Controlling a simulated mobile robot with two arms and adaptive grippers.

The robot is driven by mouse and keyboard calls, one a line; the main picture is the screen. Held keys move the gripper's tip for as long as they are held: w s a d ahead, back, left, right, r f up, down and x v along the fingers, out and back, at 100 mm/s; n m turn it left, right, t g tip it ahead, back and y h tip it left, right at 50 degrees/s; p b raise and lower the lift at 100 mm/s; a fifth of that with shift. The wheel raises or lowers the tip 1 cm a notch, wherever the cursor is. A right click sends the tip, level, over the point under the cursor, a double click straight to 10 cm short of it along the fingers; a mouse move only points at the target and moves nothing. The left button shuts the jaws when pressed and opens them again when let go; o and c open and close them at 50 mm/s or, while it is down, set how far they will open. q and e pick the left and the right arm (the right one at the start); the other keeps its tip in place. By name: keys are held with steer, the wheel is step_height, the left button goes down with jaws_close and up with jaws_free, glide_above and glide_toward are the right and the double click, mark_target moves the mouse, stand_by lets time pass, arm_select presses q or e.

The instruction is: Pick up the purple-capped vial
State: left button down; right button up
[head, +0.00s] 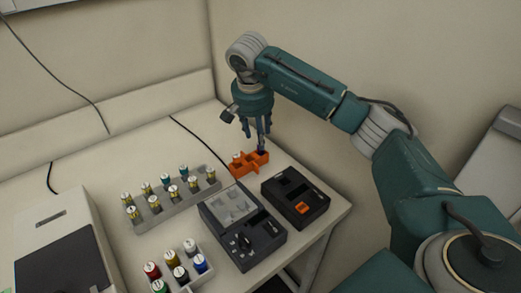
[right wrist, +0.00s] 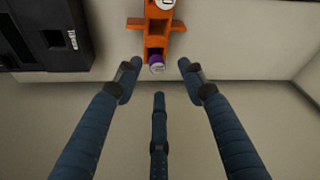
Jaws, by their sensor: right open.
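The purple-capped vial (right wrist: 156,64) sits in the end of an orange rack (right wrist: 154,42) in the right wrist view. My right gripper (right wrist: 158,78) is open, its fingers spread around the capped end in that picture, with visible gaps and no contact that I can make out. In the head view my right gripper (head: 258,143) hangs fingers down over the far end of the orange rack (head: 241,169); the purple cap is mostly hidden by the fingers there. My left gripper is in neither view.
A white-capped vial (right wrist: 165,4) stands in the same orange rack. A black device (head: 295,196) is close beside the rack. A grey rack of several vials (head: 206,186), a dark grey device (head: 243,228) and a small rack of coloured caps (head: 190,275) stand further left. The wall is behind.

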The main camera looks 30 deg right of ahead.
steer(key=x, duration=0.2)
steer(key=p+x, duration=0.1)
steer(key=shift+s+f, duration=0.25)
steer(key=shift+f, duration=0.05)
steer(key=shift+w+f, duration=0.1)
steer(key=shift+f, duration=0.1)
steer(key=c, duration=0.9)
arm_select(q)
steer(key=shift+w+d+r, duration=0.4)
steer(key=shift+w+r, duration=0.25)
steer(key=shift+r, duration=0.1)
arm_select(e)
steer(key=shift+o, duration=0.2)
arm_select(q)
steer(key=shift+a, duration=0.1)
